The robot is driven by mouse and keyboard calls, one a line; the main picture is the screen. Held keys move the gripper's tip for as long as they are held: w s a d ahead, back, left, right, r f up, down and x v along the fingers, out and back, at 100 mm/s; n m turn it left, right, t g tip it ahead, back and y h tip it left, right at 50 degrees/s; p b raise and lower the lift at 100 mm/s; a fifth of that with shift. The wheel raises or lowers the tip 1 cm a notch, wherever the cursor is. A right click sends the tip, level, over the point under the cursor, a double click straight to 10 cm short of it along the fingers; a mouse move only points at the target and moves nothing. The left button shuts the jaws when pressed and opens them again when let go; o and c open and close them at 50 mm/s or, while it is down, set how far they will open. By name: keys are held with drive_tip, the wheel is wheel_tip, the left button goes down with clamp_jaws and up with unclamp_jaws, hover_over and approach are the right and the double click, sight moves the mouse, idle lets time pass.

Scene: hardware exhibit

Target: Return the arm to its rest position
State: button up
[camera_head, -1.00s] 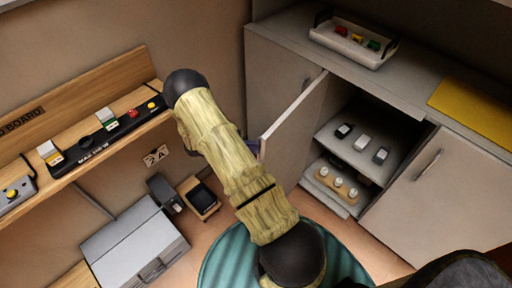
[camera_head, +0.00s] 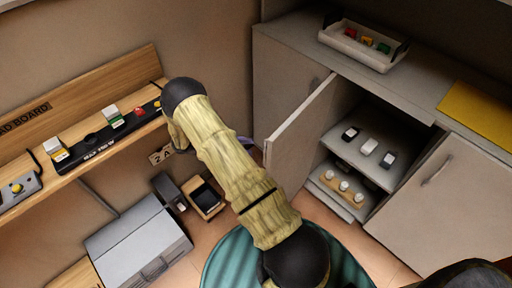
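My arm (camera_head: 232,170) stretches from the bottom middle up to the left, with a dark joint at its upper end near the wooden shelf. My gripper is not clearly visible; a small purple-grey part shows behind the arm near the cabinet door, too hidden to identify. The cabinet door (camera_head: 298,128) stands open. Behind it, an inner shelf (camera_head: 345,150) carries several small switch-like items. A lower shelf holds a wooden strip (camera_head: 338,190) with white knobs.
A wooden shelf (camera_head: 110,150) with a black strip and coloured switches runs along the left wall. A grey box (camera_head: 135,245) stands below it. A white tray (camera_head: 355,52) and a yellow mat (camera_head: 480,115) lie on the grey counter. A closed door (camera_head: 435,200) is at right.

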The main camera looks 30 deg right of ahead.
drive_tip(key=shift+w+a, duration=0.3)
drive_tip(key=shift+a, duration=0.15)
